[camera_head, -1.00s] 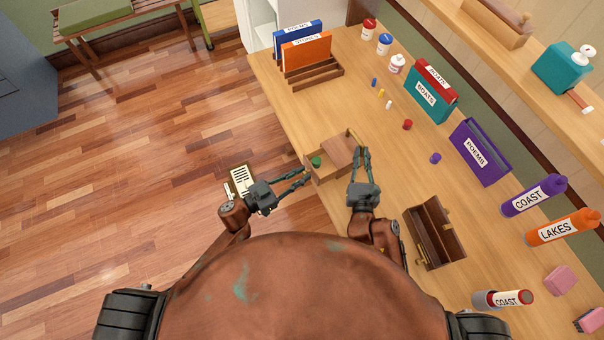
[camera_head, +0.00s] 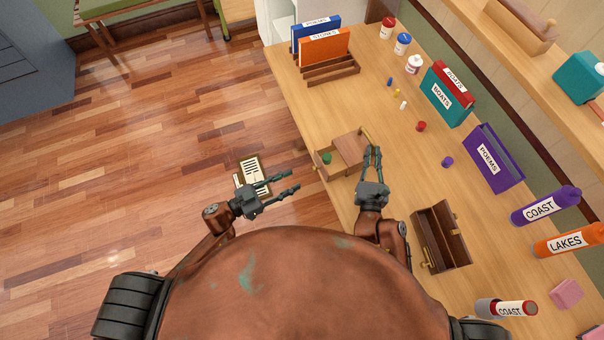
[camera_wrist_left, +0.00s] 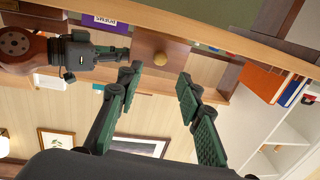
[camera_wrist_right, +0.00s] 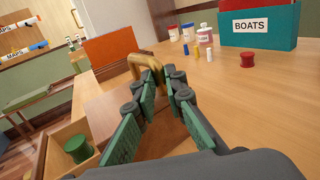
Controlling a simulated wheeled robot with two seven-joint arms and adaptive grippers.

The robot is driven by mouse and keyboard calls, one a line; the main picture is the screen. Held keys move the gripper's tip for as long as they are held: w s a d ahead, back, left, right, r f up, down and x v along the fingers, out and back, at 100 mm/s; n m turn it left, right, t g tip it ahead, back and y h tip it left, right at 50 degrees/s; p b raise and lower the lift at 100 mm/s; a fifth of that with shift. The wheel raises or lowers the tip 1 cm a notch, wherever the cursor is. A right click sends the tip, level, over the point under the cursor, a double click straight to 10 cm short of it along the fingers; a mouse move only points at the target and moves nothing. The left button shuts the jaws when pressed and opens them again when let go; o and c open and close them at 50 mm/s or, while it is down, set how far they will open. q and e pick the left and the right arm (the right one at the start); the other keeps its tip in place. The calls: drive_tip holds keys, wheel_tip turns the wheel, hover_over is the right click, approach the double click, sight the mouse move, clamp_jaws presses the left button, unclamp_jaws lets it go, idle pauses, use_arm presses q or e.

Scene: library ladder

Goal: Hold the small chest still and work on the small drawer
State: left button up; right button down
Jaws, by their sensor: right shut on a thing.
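The small wooden chest (camera_head: 352,148) stands near the table's left edge, with its small drawer (camera_head: 322,171) pulled out to the left. A green spool (camera_head: 326,158) lies in the drawer, and the spool also shows in the right wrist view (camera_wrist_right: 78,148). My right gripper (camera_head: 373,151) is shut on the chest's brass handle (camera_wrist_right: 148,62). My left gripper (camera_head: 294,180) is open and empty, left of the drawer and apart from it. In the left wrist view, the drawer's round knob (camera_wrist_left: 160,59) shows beyond and between the open fingers.
An open brown box (camera_head: 441,238) stands right of my right arm. A book rack (camera_head: 330,70) is behind the chest. A red spool (camera_head: 421,126), a purple spool (camera_head: 447,162) and small bottles stand further right. Open floor lies left of the table.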

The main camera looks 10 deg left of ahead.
use_arm(q)
drive_tip(key=v, duration=0.3)
drive_tip(key=shift+s+a, duration=0.2)
drive_tip(key=shift+a, duration=0.05)
use_arm(e)
drive_tip(key=shift+r, duration=0.1)
drive_tip(key=c, duration=1.9)
unclamp_jaws()
